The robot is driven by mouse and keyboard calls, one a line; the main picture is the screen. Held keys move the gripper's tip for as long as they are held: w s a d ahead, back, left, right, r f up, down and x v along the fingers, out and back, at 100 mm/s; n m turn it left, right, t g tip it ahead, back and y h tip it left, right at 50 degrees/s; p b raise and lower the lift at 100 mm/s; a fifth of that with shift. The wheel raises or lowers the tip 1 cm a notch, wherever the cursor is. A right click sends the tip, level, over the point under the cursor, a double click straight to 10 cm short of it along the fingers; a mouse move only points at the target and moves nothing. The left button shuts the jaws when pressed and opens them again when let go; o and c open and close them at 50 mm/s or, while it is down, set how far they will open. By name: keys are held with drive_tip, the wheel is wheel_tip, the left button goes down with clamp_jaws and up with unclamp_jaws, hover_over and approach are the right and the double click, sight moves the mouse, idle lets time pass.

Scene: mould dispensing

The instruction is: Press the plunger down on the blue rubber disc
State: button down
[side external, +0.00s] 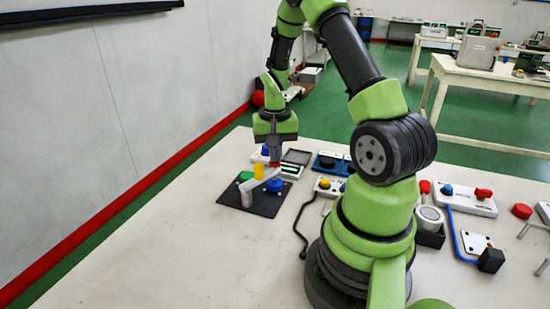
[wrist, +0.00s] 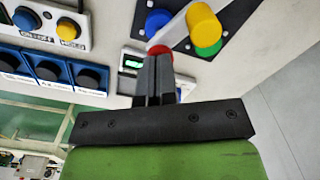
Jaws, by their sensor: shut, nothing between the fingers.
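A yellow cylinder (side external: 258,171), apparently the plunger, stands at a grey arm (side external: 266,177) on a post (side external: 248,196) over a dark base plate (side external: 230,197). The blue disc (side external: 274,186) lies on the plate, right of the cylinder; a green disc (side external: 246,176) is on the left. The wrist view shows the cylinder (wrist: 203,24) overlapping the green disc (wrist: 210,49), with the blue disc (wrist: 158,21) apart from it. My gripper (side external: 275,162) is shut and empty, pointing down near the plate. Its fingertips (wrist: 157,60) cover part of a red round piece (wrist: 158,50).
A small display box (wrist: 131,63) is close beside my fingers. A row of dark knobs on blue modules (wrist: 50,70) and a switch box (wrist: 52,22) stand nearby. The white table (side external: 150,250) is clear at front left. A wall (side external: 110,100) rises behind.

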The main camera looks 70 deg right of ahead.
drive_tip(key=shift+f, duration=0.1)
wheel_tip(320, 180, up, 12)
idle(1.2)
idle(0.3)
drive_tip(key=a+r+n+t, duration=0.35)
drive_tip(key=a+r, duration=0.45)
drive_tip(key=a, duration=0.4)
drive_tip(key=s+a+r+n+t+y, duration=0.2)
drive_tip(key=s+a+n+t, duration=0.1)
drive_tip(key=s+a, duration=0.5)
drive_tip(key=shift+s+a+r+n+t, duration=0.2)
drive_tip(key=shift+a+r+n+t, duration=0.15)
drive_tip(key=shift+a+n, duration=0.6)
